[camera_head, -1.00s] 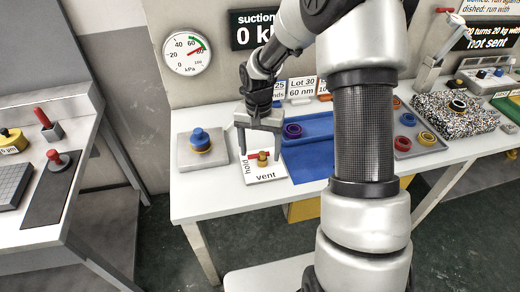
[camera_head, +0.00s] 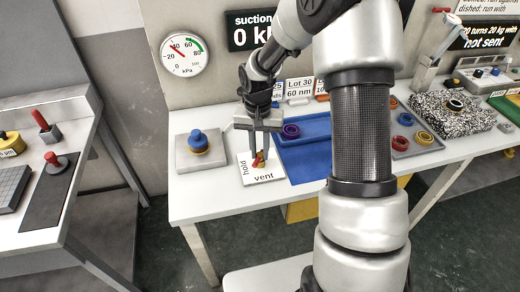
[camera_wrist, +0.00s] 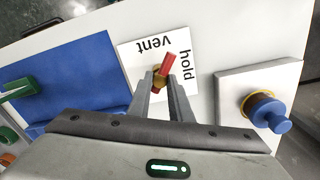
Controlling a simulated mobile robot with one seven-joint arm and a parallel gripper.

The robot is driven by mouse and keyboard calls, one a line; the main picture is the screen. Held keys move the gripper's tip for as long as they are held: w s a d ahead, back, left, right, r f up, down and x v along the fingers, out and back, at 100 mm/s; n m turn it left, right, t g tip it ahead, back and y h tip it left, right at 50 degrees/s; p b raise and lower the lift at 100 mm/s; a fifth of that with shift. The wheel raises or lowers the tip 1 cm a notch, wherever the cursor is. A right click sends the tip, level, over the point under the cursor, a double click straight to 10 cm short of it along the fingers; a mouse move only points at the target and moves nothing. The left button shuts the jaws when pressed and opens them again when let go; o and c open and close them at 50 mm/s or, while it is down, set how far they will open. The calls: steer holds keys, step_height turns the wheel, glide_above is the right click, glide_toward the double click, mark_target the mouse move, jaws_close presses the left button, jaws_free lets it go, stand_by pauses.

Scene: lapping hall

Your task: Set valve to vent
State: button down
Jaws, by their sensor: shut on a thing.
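The valve is a white plate (camera_head: 272,176) printed "hold" and "vent", with a brass hub and a red lever (camera_head: 256,162). In the wrist view the red lever (camera_wrist: 169,64) lies at a slant, its tip toward the corner between the two words. My gripper (camera_head: 262,153) is over the plate with its fingers down around the lever near the hub. The wrist view shows the fingers (camera_wrist: 164,88) closed in on it from both sides. The hub is partly hidden by the fingers.
A pressure gauge (camera_head: 184,54) hangs on the wall, its red needle toward the upper left. A block with a blue-knobbed piece (camera_head: 198,142) stands left of the plate. A blue tray (camera_head: 306,139) with a purple ring is close on the right. The suction sign is partly hidden.

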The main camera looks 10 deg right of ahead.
steer(key=n+p, duration=0.1)
steer(key=n, duration=0.2)
steer(key=a+n, duration=0.1)
steer(key=n, duration=0.2)
steer(key=shift+s+p, duration=0.1)
steer(key=shift+p, duration=0.25)
steer(key=n, duration=0.1)
steer(key=n+p, duration=0.1)
steer(key=n, duration=0.1)
steer(key=shift+s+n, duration=0.2)
steer(key=shift+n, duration=0.1)
steer(key=c, duration=2.4)
jaws_free()
steer(key=n+p, duration=0.1)
steer(key=n, duration=0.1)
steer(key=shift+s+n, duration=0.15)
steer(key=shift+n, duration=0.15)
steer(key=o, duration=0.6)
steer(key=n+p, duration=0.2)
steer(key=n, duration=0.2)
steer(key=shift+d+n, duration=0.15)
steer(key=shift+n, duration=0.15)
steer(key=shift+c, duration=0.5)
steer(key=shift+d+f+n, duration=0.1)
steer(key=shift+n, duration=0.2)
steer(key=shift+s+d, duration=0.1)
steer(key=o, duration=1.1)
steer(key=shift+o, duration=0.2)
steer(key=shift+d, duration=0.1)
